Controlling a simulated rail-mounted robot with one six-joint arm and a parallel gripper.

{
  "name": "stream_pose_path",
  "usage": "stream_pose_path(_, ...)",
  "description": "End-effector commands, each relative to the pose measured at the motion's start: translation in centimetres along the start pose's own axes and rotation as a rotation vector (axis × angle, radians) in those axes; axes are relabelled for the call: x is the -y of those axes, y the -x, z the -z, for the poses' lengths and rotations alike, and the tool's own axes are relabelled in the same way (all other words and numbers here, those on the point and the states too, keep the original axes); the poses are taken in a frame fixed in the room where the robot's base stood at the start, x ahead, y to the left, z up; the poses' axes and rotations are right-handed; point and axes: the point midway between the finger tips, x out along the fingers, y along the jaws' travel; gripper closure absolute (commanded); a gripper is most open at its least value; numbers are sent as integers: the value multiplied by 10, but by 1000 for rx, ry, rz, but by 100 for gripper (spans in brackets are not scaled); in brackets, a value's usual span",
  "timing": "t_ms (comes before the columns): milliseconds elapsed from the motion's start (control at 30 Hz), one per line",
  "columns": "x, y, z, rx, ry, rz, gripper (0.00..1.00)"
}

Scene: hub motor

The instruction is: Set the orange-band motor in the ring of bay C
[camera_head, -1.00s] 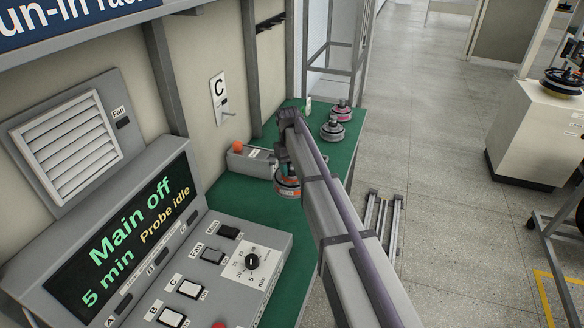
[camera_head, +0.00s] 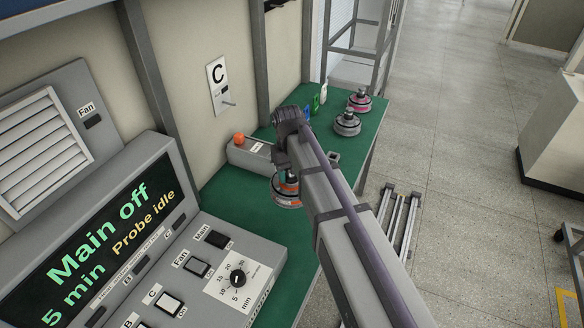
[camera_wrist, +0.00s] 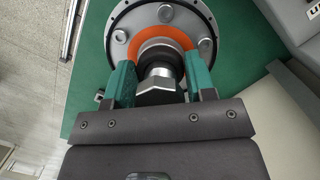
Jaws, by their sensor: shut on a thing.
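The orange-band motor (camera_head: 287,190) is at my gripper beside the grey box on the green bench. The arm hides part of it. In the wrist view the motor (camera_wrist: 120,22) shows its round flange with bolts, an orange ring and a dark shaft with a nut. My gripper (camera_wrist: 160,84) has its two green fingers shut on the motor's shaft. I cannot tell whether the motor touches the bench. The bay C sign (camera_head: 217,84) is on the wall, with a small peg below it. I cannot make out the ring of bay C.
A grey motor (camera_head: 347,124) and a pink-band motor (camera_head: 359,101) stand at the bench's far end, near small coloured cards. A grey box with an orange knob (camera_head: 239,138) lies along the wall. The control console (camera_head: 185,270) fills the near left.

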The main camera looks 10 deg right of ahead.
Motion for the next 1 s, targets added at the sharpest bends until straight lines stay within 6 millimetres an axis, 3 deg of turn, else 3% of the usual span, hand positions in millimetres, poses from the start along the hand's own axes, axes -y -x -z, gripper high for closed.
stream_pose_path(167, -7, 3, 14, 0, 0, 0, 100)
stream_pose_path(1000, -71, 21, 131, -1, -1, -1, 100)
